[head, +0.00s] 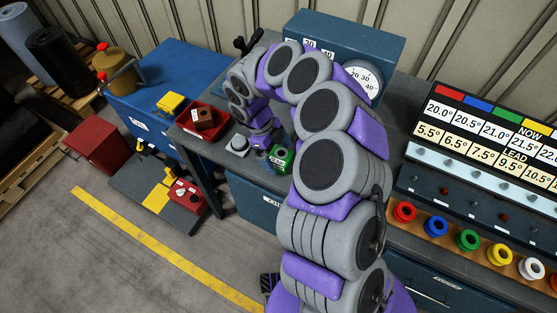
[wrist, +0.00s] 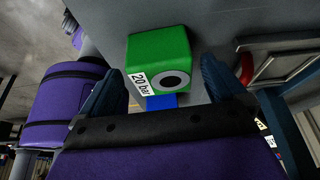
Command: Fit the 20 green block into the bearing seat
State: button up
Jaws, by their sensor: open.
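The green block (head: 280,158) sits on the dark bench, just right of my gripper (head: 264,141) in the head view. In the wrist view the green block (wrist: 158,50) shows a white "20 bar" label and a dark round hole with a grey ring. My gripper (wrist: 163,78) is open, with one dark blue finger to each side of the block in the picture. I cannot tell whether either finger touches it. A small blue piece (wrist: 161,102) shows just below the block. I cannot make out the bearing seat for certain.
A red tray (head: 186,128) holding a brown block (head: 203,118) and a grey knob (head: 238,145) are left of my gripper. A blue-grey box with a dial (head: 362,82) stands behind my arm. Coloured rings (head: 468,239) and a number board (head: 490,125) are at right.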

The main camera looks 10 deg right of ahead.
jog(key=shift+d, duration=0.15)
jog(key=shift+c, duration=0.3)
jog(key=shift+d, duration=0.2)
jog(key=c, duration=0.4)
jog(key=shift+a, duration=0.1)
jog(key=c, duration=1.4)
